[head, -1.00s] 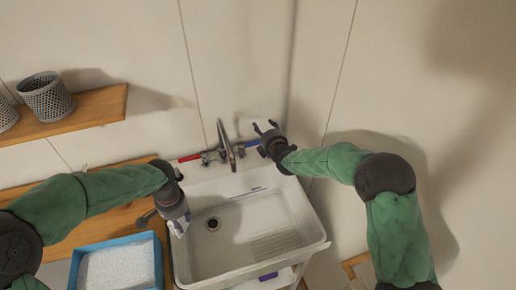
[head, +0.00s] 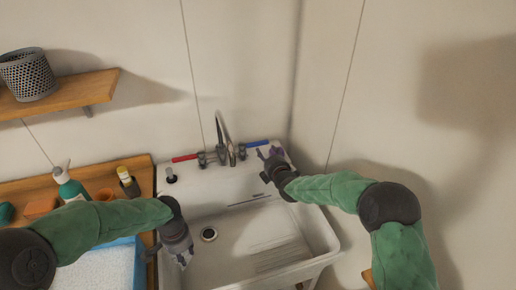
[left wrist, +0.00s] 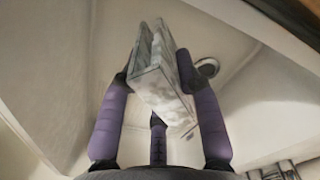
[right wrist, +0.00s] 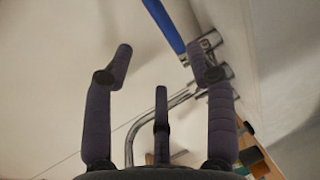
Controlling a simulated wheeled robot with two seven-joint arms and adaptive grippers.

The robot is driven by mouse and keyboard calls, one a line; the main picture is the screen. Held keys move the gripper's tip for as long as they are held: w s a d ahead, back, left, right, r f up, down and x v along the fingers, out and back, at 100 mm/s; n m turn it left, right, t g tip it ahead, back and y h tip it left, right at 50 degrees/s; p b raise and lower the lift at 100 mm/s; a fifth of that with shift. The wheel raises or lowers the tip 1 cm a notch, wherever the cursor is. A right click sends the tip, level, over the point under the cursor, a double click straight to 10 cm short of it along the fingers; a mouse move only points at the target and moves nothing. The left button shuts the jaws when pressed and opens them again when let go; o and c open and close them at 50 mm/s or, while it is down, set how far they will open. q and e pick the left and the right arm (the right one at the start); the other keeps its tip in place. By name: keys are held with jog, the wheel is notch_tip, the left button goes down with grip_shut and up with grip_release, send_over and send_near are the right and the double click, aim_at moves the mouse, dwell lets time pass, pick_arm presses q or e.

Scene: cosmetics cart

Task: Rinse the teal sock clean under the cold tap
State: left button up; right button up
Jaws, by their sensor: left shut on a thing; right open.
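My left gripper (head: 182,260) hangs over the left side of the white sink (head: 325,240). It is shut on a grey-and-white mottled folded piece (left wrist: 165,85), seen between its fingers in the left wrist view; no teal shows on it. The chrome tap (head: 222,130) rises at the sink's back, with no water visible from it. The cold tap's blue lever (head: 257,143) points right; it also shows in the right wrist view (right wrist: 165,26). My right gripper (head: 272,158) is open and empty, just below and right of the blue lever.
The red lever (head: 185,158) is left of the tap. A drain (head: 208,234) is in the basin floor. A teal pump bottle (head: 71,187), a yellow-capped bottle (head: 128,182) and an orange block (head: 41,207) stand on the left counter. A mesh cup (head: 28,75) sits on a shelf.

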aim_at(259, 144)
jog(key=shift+b+x, duration=1.25)
jog(key=shift+x, duration=4.8)
jog(key=shift+f, duration=0.1)
grip_shut()
